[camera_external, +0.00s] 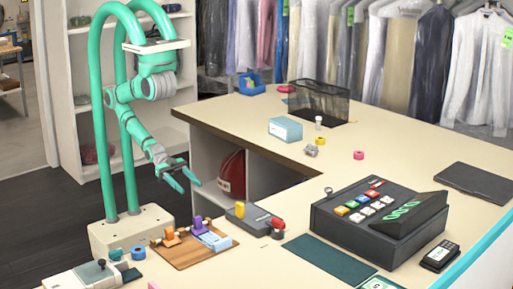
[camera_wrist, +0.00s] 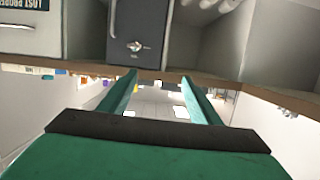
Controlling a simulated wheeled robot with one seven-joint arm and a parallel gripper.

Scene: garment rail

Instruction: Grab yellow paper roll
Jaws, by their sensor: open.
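The yellow paper roll (camera_external: 320,140) is a small short ring on the cream counter, right of the light blue box, in the external view. My gripper (camera_external: 187,183) hangs in front of the counter's inner side, well to the left of the roll and apart from it. In the wrist view my gripper (camera_wrist: 160,78) has its two green fingers spread with nothing between them. I cannot make out the roll in the wrist view.
A pink roll (camera_external: 358,155) and a small grey item (camera_external: 311,151) are near the yellow roll. A light blue box (camera_external: 285,129) and black mesh basket (camera_external: 318,102) stand close. The cash register (camera_external: 380,215) and wooden board (camera_external: 192,245) occupy the front counter (camera_external: 300,185).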

